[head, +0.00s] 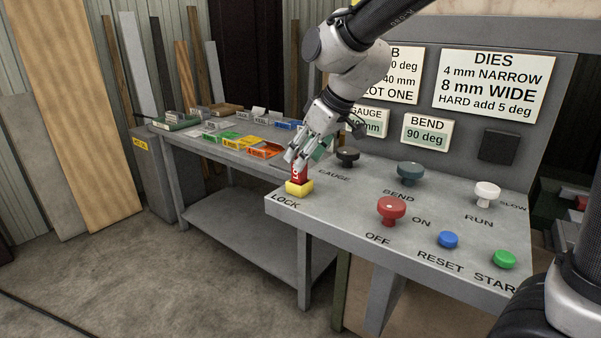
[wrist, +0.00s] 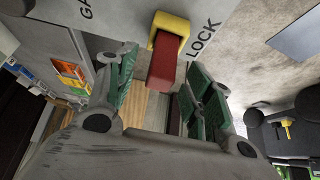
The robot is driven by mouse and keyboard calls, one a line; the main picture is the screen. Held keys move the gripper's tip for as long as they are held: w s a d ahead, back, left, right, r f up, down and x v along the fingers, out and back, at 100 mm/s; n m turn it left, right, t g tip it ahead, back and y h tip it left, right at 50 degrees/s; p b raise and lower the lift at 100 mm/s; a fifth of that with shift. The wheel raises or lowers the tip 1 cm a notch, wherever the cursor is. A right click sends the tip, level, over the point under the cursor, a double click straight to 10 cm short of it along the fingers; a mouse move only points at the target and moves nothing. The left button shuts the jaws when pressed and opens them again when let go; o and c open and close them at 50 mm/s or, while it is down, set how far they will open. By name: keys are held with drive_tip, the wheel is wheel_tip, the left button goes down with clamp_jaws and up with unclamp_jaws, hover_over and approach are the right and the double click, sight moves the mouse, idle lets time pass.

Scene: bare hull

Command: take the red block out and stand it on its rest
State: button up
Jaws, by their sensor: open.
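The red block (head: 297,173) stands upright in a yellow holder (head: 300,188) beside the word LOCK, at the near left corner of the grey control panel (head: 345,205). White marking shows on its face. In the wrist view the red block (wrist: 166,68) rises from the yellow holder (wrist: 172,24). My gripper (head: 302,155) is over the block, pointing down. Its green-padded fingers (wrist: 160,72) are open, one on each side of the block's upper part, with gaps visible. I cannot make out which thing is the block's rest.
The panel carries a red knob (head: 391,209), a black knob (head: 347,156), a teal knob (head: 410,172), a white knob (head: 487,193), and blue (head: 448,240) and green (head: 504,259) buttons. A workbench (head: 235,155) with coloured trays stands behind left. Signs stand behind the panel.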

drive_tip(key=x, duration=0.3)
drive_tip(key=shift+a+f, duration=0.15)
drive_tip(key=shift+f, duration=0.15)
drive_tip(key=shift+c, duration=0.4)
clamp_jaws()
